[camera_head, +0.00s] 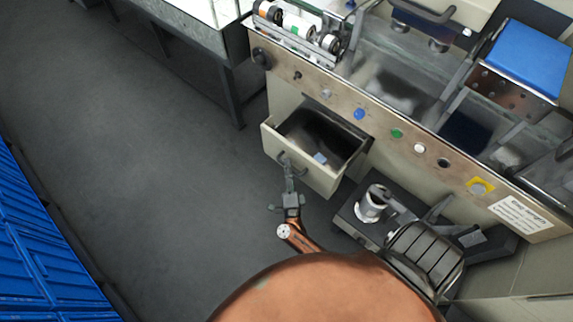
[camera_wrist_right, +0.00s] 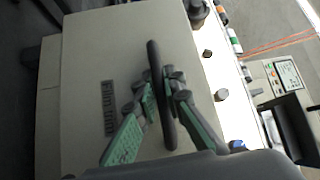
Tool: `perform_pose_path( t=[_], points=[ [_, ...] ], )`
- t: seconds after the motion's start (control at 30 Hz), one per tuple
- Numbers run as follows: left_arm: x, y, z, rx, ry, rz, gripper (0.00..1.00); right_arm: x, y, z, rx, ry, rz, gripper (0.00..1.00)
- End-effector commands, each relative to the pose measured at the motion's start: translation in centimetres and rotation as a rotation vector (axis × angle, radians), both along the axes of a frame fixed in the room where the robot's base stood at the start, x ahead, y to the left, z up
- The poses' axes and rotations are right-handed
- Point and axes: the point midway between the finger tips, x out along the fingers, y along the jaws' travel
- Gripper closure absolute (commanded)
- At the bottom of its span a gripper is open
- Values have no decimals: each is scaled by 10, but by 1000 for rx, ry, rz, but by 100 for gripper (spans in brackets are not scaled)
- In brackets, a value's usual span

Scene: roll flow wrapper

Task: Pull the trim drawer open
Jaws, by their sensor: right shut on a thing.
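The trim drawer (camera_head: 319,180) is a pale box drawer under the machine's control panel, standing well out of the cabinet. Its dark inside shows, with a small blue and white piece (camera_head: 320,158) in it. In the right wrist view its front (camera_wrist_right: 90,65) carries a dark label (camera_wrist_right: 108,108) and a black bar handle (camera_wrist_right: 153,60). My right gripper (camera_head: 287,166) is at the handle; in the wrist view its green-padded fingers (camera_wrist_right: 161,88) lie on both sides of the bar, shut on it. My left gripper is not in view.
A dark low platform (camera_head: 345,213) with a metal cylinder (camera_head: 371,203) stands right of the drawer. The control panel (camera_head: 380,128) with knobs and buttons runs above. Blue crates (camera_head: 40,260) line the lower left. Grey floor (camera_head: 150,160) is clear left of the drawer.

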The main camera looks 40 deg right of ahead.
Motion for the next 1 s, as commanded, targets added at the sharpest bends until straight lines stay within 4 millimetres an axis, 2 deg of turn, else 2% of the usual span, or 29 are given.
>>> perform_pose_path(
  t=[0.2, 0.23, 0.47, 0.77, 1.0],
  points=[
    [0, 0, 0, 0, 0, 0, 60, 0, 0, -1, 1, 1, -1, 100],
    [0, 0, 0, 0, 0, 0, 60, 0, 0, -1, 1, 1, -1, 89],
    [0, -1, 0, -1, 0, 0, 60, 0, 0, -1, 1, 1, 1, 73],
    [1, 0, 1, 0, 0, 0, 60, -1, 1, -1, 1, 1, 1, 73],
    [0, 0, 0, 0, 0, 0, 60, -26, 20, -6, 2, 3, 0, 73]
  ],
)
